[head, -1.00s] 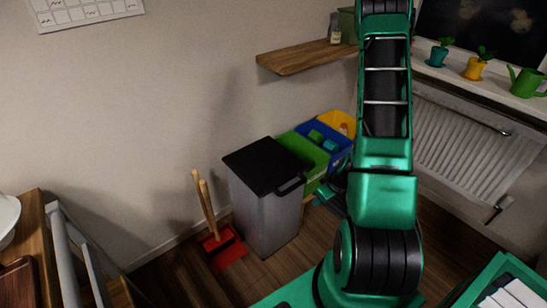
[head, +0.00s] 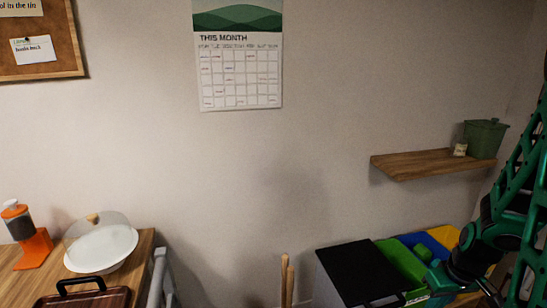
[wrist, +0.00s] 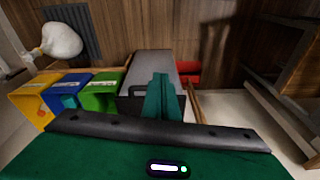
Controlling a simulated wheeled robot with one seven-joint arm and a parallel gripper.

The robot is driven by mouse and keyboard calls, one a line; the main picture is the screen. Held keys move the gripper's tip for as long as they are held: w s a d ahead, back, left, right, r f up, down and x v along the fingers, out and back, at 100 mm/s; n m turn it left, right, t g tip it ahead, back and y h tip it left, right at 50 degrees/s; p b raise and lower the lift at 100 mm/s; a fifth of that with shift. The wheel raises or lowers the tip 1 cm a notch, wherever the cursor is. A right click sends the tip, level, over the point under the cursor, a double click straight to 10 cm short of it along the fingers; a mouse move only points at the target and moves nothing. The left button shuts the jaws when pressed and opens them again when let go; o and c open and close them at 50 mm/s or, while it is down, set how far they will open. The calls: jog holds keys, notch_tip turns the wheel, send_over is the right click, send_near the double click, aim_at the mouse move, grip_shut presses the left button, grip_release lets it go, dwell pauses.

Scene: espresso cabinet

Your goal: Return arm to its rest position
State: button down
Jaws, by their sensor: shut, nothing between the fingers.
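My green arm (head: 522,190) stands at the right edge of the head view, partly cut off by the frame. Its black wrist part hangs in front of the coloured bins. In the wrist view my gripper (wrist: 160,84) shows as two green fingers close together, with nothing held. The fingers appear in front of the grey bin (wrist: 150,68) and hide part of it. I cannot tell how far apart they are in depth.
A blue bin (wrist: 66,87), yellow bin (wrist: 28,100) and green bin (wrist: 103,92) stand beside the grey bin. A wooden shelf (head: 425,165) holds a green pot (head: 484,139). A counter (head: 50,284) is at lower left. The wall below the calendar (head: 240,55) is clear.

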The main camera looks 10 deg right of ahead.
jog(key=s+a+r+m+g, duration=0.1)
jog(key=s+a+r+m, duration=0.2)
jog(key=s+r, duration=0.4)
jog(key=s+a+r+m+g, duration=0.1)
jog(key=s+a+r+m, duration=0.1)
jog(key=s+r, duration=0.5)
notch_tip(320, 180, up, 3)
jog(key=shift+a+r+m, duration=0.15)
jog(key=shift+a+m, duration=0.25)
jog(key=shift+m, duration=0.1)
